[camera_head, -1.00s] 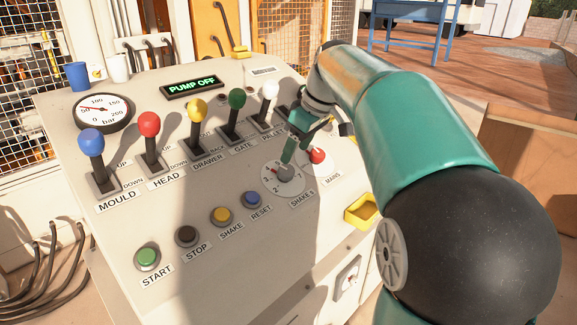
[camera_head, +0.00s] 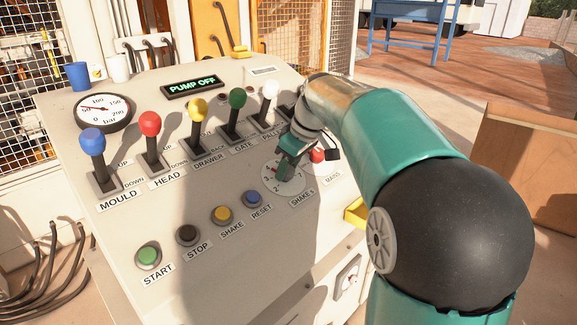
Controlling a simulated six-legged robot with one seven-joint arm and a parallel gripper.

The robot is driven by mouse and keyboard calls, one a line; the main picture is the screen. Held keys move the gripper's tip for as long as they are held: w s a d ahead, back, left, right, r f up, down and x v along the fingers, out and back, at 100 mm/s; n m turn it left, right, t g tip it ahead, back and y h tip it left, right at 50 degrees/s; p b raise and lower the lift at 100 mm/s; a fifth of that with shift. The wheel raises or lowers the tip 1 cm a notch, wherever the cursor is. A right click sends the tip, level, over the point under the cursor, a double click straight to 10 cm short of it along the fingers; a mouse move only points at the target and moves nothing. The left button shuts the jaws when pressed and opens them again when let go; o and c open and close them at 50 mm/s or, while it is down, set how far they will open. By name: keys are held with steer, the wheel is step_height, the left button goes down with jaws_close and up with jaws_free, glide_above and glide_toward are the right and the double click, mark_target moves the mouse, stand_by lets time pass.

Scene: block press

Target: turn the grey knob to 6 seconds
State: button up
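The SHAKE S dial (camera_head: 296,186) is a pale round plate with numbers on the right of the sloped control panel (camera_head: 160,222). The numbers 3 and 2 show at its left; the rest is covered. I cannot tell whether the fingers are closed on the knob.
A red MAINS knob (camera_head: 317,155) sits close behind the dial, right of my gripper. Lever knobs, including a white one (camera_head: 269,90) and a green one (camera_head: 237,98), stand behind. A blue RESET button (camera_head: 252,199) is front left. A yellow tray (camera_head: 355,212) is at the right edge.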

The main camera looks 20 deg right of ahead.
steer(key=shift+m, duration=0.5)
steer(key=m, duration=0.3)
steer(key=shift+m, duration=0.3)
steer(key=m, duration=0.4)
steer(key=shift+s+d+m+t, duration=0.1)
steer(key=shift+m+t, duration=0.2)
steer(key=m, duration=0.8)
steer(key=shift+m+t, duration=0.3)
steer(key=o, duration=1)
steer(key=shift+s, duration=0.15)
